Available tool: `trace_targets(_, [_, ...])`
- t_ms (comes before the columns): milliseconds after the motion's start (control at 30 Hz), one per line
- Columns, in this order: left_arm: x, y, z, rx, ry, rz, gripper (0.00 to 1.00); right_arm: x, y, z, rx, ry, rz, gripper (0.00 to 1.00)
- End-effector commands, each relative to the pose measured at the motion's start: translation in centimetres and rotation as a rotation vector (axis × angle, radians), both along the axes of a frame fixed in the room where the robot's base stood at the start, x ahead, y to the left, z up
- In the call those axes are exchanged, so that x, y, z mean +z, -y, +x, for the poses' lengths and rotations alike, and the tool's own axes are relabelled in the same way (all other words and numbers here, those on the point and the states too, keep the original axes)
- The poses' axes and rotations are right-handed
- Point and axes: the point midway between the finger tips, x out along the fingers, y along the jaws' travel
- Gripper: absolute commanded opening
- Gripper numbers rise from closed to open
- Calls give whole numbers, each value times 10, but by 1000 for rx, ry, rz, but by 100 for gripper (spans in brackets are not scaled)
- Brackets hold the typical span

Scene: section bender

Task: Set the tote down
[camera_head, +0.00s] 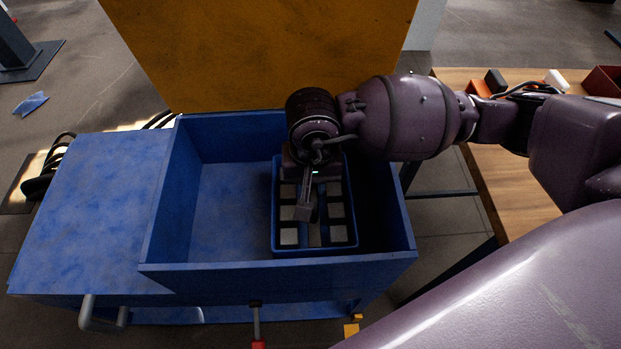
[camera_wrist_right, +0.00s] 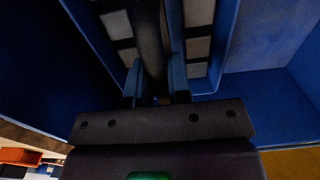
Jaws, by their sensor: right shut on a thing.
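The tote (camera_head: 315,253) is a small blue open carrier with a bar handle along its middle and several pale grey blocks in two rows. It is inside the right half of a larger blue open box (camera_head: 280,274), upright as far as I can see. My right gripper (camera_head: 312,212) comes down from above and is shut on the tote's handle. In the right wrist view the gripper (camera_wrist_right: 155,82) has a finger on each side of the dark handle (camera_wrist_right: 149,40), with the tote's wall (camera_wrist_right: 226,40) beside it. The tote's underside is hidden, so I cannot tell whether it touches the floor.
The left half of the box floor (camera_head: 228,215) is bare. A flat blue surface (camera_head: 75,215) lies left of the box, and a large yellow panel (camera_head: 255,50) rises behind it. A wooden table (camera_head: 510,190) with small items stands at the right.

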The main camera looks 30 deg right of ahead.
Motion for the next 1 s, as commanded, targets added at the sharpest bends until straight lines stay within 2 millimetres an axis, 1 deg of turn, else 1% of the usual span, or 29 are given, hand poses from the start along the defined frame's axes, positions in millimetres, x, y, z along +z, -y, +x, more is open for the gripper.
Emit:
trace_targets(33, [1, 0, 1, 0, 3, 0, 48, 3, 0, 1, 0, 5, 1, 0])
trace_targets(167, [1, 0, -1, 0, -1, 0, 48, 3, 0, 1, 1, 5, 1, 0])
trace_targets(333, [-4, -1, -4, 0, -11, 2, 48, -1, 0, 1, 1, 4, 2, 0])
trace_targets(367, [-3, -1, -4, -1, -10, 2, 48, -2, 0, 0, 0, 2, 0, 21])
trace_targets(500, [-3, -1, -4, -1, -10, 2, 48, -1, 0, 0, 0, 3, 0, 43])
trace_targets(733, [-4, -1, -4, 0, -11, 3, 48, -2, 0, 0, 0, 2, 0, 44])
trace_targets(833, [-2, -1, -3, 0, -8, 1, 48, 1, 0, 0, 0, 4, 1, 44])
trace_targets(933, [1, -1, -2, 3, -2, -1, 48, 11, 0, 1, 1, 8, 0, 44])
trace_targets(1000, [3, -1, -1, 7, 1, -6, 48, 22, 0, 2, 1, 11, 0, 44])
